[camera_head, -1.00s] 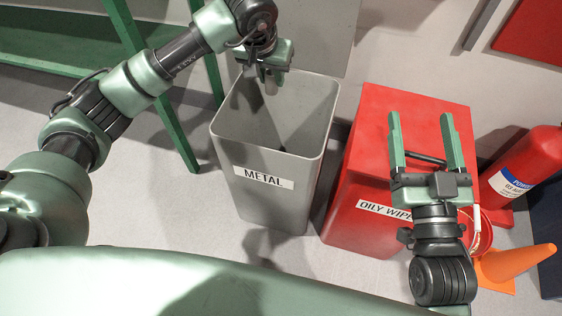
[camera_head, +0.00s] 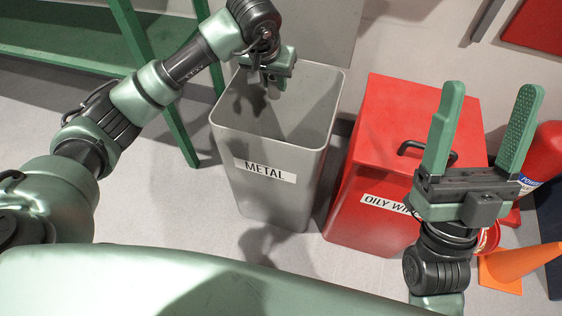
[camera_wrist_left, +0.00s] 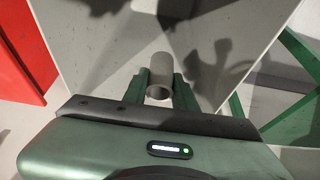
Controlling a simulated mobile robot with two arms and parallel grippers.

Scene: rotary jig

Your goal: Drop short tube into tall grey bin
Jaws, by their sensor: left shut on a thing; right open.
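The tall grey bin (camera_head: 270,195), labelled METAL, stands open at the middle of the head view. My left gripper (camera_head: 272,88) is over the bin's mouth at its back left, pointing down. In the left wrist view its two green fingers (camera_wrist_left: 161,92) are shut on the short tube (camera_wrist_left: 160,68), a grey hollow cylinder, with the bin's inner walls (camera_wrist_left: 105,45) around it. In the head view the tube is hard to make out. My right gripper (camera_head: 480,135) is open and empty, in front of the red bin.
A red OILY WIPES bin (camera_head: 385,130) with a black handle stands right of the grey bin. An orange cone (camera_head: 510,264) and a red extinguisher (camera_head: 545,155) are at the far right. A green frame (camera_head: 165,100) stands at left. Floor in front is clear.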

